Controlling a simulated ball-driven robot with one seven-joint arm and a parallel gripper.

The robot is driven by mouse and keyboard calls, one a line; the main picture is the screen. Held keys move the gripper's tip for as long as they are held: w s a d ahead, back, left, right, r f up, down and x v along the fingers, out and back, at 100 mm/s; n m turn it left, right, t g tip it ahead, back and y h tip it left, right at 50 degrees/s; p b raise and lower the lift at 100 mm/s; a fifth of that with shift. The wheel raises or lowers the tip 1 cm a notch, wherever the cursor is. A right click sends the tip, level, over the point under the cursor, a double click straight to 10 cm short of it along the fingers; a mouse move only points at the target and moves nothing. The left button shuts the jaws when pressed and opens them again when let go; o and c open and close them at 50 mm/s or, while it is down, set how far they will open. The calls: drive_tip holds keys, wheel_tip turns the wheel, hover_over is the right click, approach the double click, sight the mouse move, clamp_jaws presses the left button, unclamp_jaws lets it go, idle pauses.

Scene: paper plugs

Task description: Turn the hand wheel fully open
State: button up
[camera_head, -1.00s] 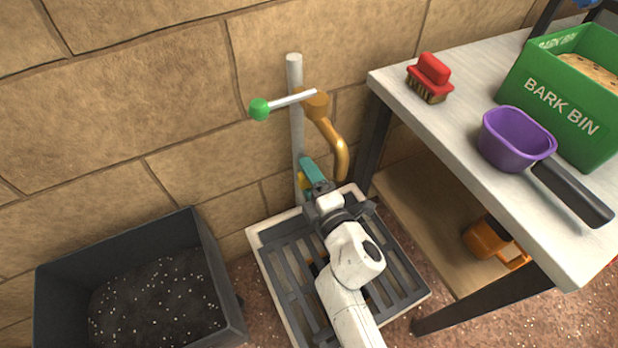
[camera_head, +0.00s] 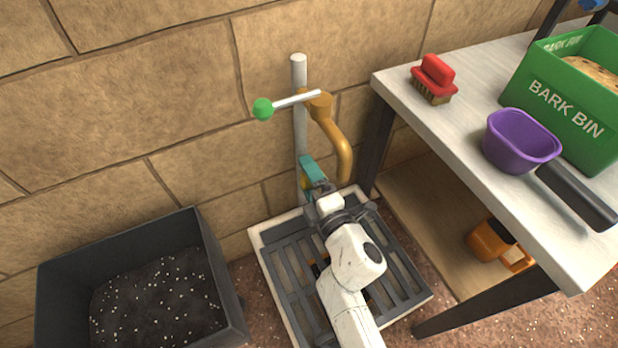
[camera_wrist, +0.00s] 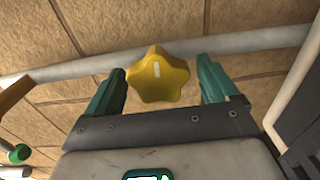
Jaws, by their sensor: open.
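The hand wheel (camera_wrist: 157,76) is a yellow, star-shaped knob with a pale mark on its face, in front of the grey pipe. My gripper (camera_wrist: 162,78) is open, with one teal finger on each side of the knob. A gap shows between the knob and each finger, so I see no contact. In the head view my gripper (camera_head: 314,172) is low beside the upright pipe (camera_head: 299,125), and the knob is almost wholly hidden by it.
A brass tap (camera_head: 330,130) with a green-ended lever (camera_head: 263,108) stands above my gripper. A slatted drain grate (camera_head: 285,275) lies below. A dark soil bin (camera_head: 215,265) is at left. A bench (camera_head: 455,130) with a red brush (camera_head: 433,78), purple scoop (camera_head: 515,150) and green bin (camera_head: 570,110) is at right.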

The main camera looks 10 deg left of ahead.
drive_tip(key=shift+d, duration=0.1)
drive_tip(key=p+v, duration=0.3)
drive_tip(key=v, duration=0.7)
drive_tip(key=shift+s+d, duration=0.2)
drive_tip(key=shift+s, duration=0.1)
